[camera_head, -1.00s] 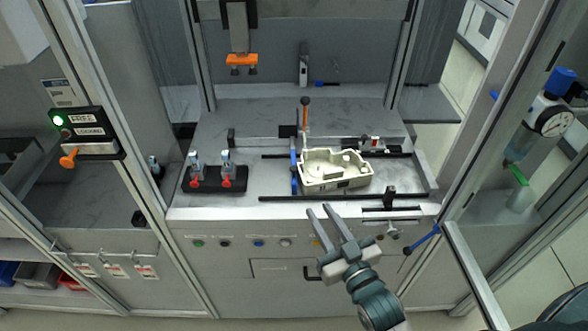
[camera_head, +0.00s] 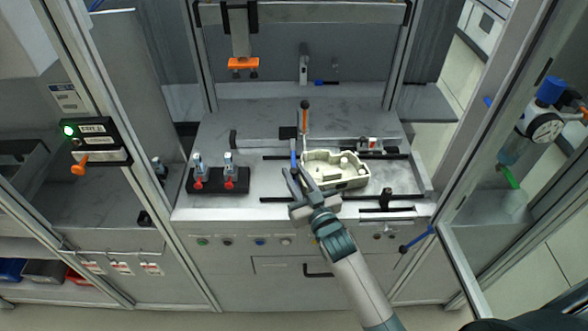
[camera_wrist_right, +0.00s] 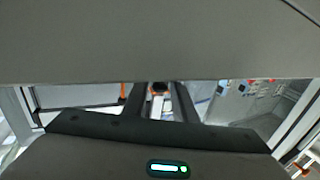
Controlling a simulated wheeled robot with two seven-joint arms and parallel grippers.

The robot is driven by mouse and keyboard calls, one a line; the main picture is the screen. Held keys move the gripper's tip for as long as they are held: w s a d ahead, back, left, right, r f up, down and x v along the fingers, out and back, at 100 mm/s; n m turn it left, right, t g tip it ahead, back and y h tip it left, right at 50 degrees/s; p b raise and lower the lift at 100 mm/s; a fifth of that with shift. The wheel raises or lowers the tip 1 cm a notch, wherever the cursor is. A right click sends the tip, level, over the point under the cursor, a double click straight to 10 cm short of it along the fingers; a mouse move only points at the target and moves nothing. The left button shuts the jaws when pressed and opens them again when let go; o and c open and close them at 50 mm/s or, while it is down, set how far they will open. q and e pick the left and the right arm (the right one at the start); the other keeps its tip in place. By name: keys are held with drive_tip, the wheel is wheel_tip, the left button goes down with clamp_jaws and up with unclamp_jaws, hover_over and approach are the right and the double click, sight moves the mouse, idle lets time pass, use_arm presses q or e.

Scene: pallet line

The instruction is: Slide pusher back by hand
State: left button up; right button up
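A cream tray-like casting (camera_head: 336,170) sits in the fixture on the grey worktop. At its left edge is a narrow blue upright piece (camera_head: 293,152), with an orange rod topped by a black knob (camera_head: 304,104) behind it. I cannot tell for certain which of these is the pusher. My right gripper (camera_head: 292,171) is over the front of the fixture, its fingertips near the blue piece and just left of the casting. Its fingers look apart; in the right wrist view the two dark fingers (camera_wrist_right: 160,98) also stand apart. Contact cannot be made out. My left gripper is out of view.
A black block with two red-handled clamps (camera_head: 216,180) stands left on the worktop. An orange-ended tool (camera_head: 243,64) hangs above at the back. Frame posts flank the opening, and a pressure gauge (camera_head: 545,128) is at right.

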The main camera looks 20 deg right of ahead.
drive_tip(key=shift+w, duration=0.5)
